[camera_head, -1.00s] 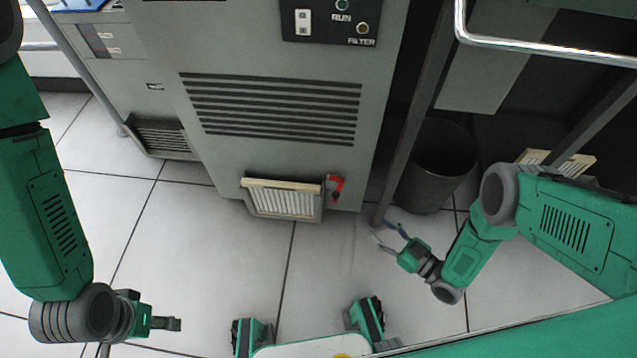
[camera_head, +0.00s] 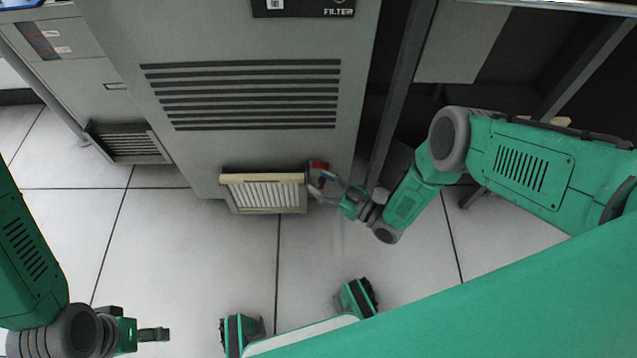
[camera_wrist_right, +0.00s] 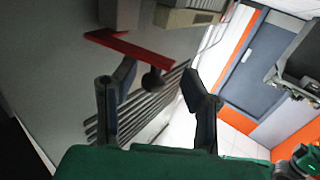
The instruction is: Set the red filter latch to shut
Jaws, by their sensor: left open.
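The red filter latch (camera_head: 319,167) is on the lower front of the grey cabinet, at the right edge of the filter (camera_head: 264,193). In the right wrist view the latch (camera_wrist_right: 128,45) is a red angled bar with a dark round knob beside it. My right gripper (camera_head: 318,185) is at the latch, and its fingers partly cover it in the head view. In the wrist view its two fingers (camera_wrist_right: 158,92) stand apart, with the latch just ahead of their tips. Contact cannot be told. My left gripper (camera_head: 154,334) is open and empty, low at the left.
The grey cabinet (camera_head: 230,40) has a slotted vent (camera_head: 240,95) above the filter. A dark metal post (camera_head: 398,90) stands right of the cabinet, close to my right arm. The tiled floor (camera_head: 200,250) before the cabinet is clear.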

